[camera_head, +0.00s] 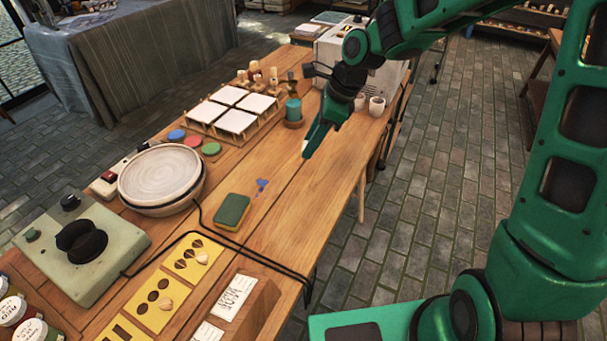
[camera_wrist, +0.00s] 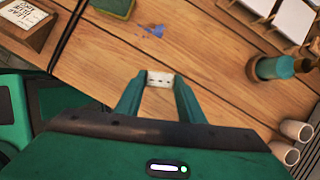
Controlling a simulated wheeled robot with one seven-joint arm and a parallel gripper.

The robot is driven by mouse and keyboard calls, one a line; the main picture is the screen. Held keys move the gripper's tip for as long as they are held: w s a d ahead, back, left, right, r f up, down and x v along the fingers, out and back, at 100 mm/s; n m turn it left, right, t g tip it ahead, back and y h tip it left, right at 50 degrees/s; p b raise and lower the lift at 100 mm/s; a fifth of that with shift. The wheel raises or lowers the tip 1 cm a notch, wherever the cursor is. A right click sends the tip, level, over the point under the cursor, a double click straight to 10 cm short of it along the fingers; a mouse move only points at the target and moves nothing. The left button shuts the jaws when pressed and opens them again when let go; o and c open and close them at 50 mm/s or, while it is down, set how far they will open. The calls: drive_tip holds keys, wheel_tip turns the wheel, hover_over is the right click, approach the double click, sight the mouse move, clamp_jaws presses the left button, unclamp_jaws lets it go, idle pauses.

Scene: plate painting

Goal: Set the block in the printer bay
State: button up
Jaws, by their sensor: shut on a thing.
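My gripper (camera_head: 308,147) hangs over the right part of the wooden table, fingers pointing down. In the wrist view my gripper (camera_wrist: 160,82) is shut on a small white block (camera_wrist: 160,78) with dark marks on its face. The block shows between the fingertips, above the tabletop; in the head view only a pale bit shows at the tips. A pale boxy machine (camera_head: 333,52) stands at the table's far end, partly hidden by my arm. I cannot tell whether it is the printer, and no bay is clearly visible.
White cups (camera_head: 376,107) and a teal bottle (camera_head: 293,109) stand beyond my gripper. White tiles (camera_head: 236,121) sit on a rack to the left. A sponge (camera_head: 231,211), a round turntable (camera_head: 160,174) and a black cable (camera_head: 265,257) lie nearer. Bare wood surrounds the blue smear (camera_head: 262,184).

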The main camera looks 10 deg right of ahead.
drive_tip(key=s+a+m+t, duration=0.2)
drive_tip(key=s+a+m, duration=0.2)
drive_tip(key=s, duration=0.1)
drive_tip(key=shift+h, duration=0.3)
drive_tip(key=w+d+f, duration=0.2)
drive_tip(key=w, duration=0.1)
drive_tip(key=w+d+f, duration=0.2)
drive_tip(key=d, duration=0.1)
drive_tip(key=w+d+f, duration=0.2)
drive_tip(key=w+f, duration=0.1)
drive_tip(key=shift+w+d, duration=0.35)
drive_tip(key=shift+d, duration=0.05)
drive_tip(key=shift+f, duration=2.1)
drive_tip(key=o, duration=1.1)
drive_tip(key=shift+w, duration=0.1)
drive_tip(key=v, duration=1.2)
drive_tip(key=shift+w, duration=0.2)
